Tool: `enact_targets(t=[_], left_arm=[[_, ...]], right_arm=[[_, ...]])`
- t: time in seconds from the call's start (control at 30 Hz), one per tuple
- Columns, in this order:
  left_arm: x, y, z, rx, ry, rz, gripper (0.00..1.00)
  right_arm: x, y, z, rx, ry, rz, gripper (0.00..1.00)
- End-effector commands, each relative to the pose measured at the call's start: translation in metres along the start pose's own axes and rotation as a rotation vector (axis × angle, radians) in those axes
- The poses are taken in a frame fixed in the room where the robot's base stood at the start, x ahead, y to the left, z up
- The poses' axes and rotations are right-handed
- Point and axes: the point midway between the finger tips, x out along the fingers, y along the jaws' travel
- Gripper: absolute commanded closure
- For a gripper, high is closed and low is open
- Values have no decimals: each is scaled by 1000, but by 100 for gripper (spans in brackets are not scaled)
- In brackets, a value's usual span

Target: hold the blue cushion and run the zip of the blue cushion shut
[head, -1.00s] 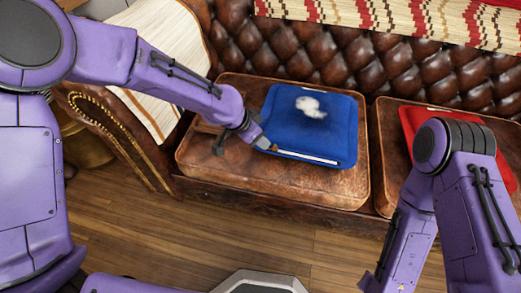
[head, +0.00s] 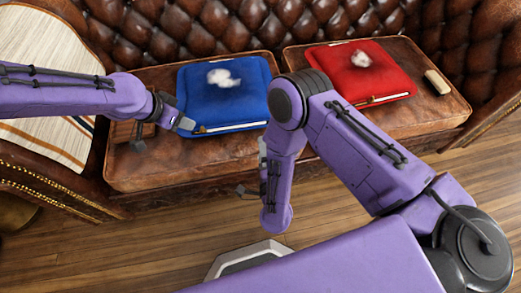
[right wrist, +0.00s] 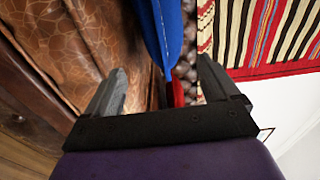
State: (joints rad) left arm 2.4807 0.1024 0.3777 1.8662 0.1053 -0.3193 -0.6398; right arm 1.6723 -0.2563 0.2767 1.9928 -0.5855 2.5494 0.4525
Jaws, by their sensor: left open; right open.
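The blue cushion (head: 225,105) lies on the left leather seat with white stuffing (head: 222,77) on top. Its zip (head: 232,128) shows as a pale line along the front edge, with a small tan bit near the left end. My left gripper (head: 160,132) is open at the cushion's left front corner, one finger at the corner and the other to its left. My right gripper (head: 250,171) is open in front of the seat, below the cushion's right front corner, partly hidden by my forearm. In the right wrist view the cushion (right wrist: 166,25) shows beyond the empty jaws (right wrist: 162,68).
A red cushion (head: 350,75) with white stuffing lies on the right seat (head: 425,112), near a tan block (head: 437,82). A striped cloth (head: 45,120) covers the left armrest. The wood floor in front is clear.

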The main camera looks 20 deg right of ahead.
Motion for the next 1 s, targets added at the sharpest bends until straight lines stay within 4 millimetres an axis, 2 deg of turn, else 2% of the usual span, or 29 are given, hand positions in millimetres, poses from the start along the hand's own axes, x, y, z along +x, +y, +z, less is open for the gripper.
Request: enact_targets(t=[0.17, 0.5, 0.6, 0.73, 0.97, 1.0], left_arm=[[0, 0, 0, -1, 0, 0, 57], [0, 0, 0, -1, 0, 0, 57], [0, 0, 0, -1, 0, 0, 57], [0, 0, 0, -1, 0, 0, 57], [0, 0, 0, 0, 0, 0, 57], [0, 0, 0, 0, 0, 0, 57]], right_arm=[[18, -3, 6, 8, 9, -16, 11], [88, -4, 3, 4, 11, -15, 11], [102, -4, 4, 4, 9, -14, 11], [110, -4, 4, 1, 7, -12, 11], [112, -4, 4, 1, 6, -12, 11], [112, -4, 4, 1, 6, -12, 18]])
